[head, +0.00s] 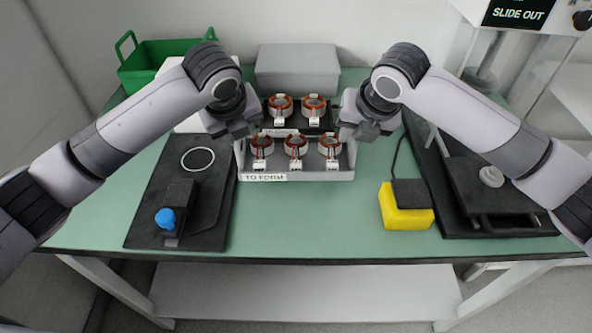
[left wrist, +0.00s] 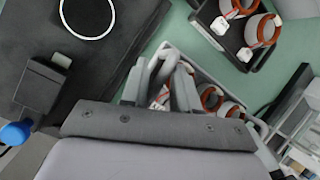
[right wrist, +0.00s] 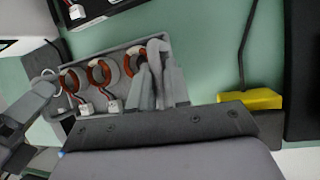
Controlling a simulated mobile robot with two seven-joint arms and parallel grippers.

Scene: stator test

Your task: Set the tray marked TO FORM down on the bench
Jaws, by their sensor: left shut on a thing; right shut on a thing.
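The grey tray marked TO FORM (head: 325,176) is in the middle of the head view, over the green bench (head: 310,220), with three copper-wound stators (head: 296,146) in it. My left gripper (head: 240,138) is shut on the tray's left handle, which also shows in the left wrist view (left wrist: 160,72). My right gripper (head: 352,134) is shut on the right handle, seen in the right wrist view (right wrist: 155,60). The tray looks level. I cannot tell whether its underside touches the bench.
A dark tray (head: 326,122) with two stators stands just behind. A black fixture board (head: 150,215) with a blue knob lies left. A yellow block (head: 405,215) and a black press base (head: 470,220) are right. Green bench is clear in front.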

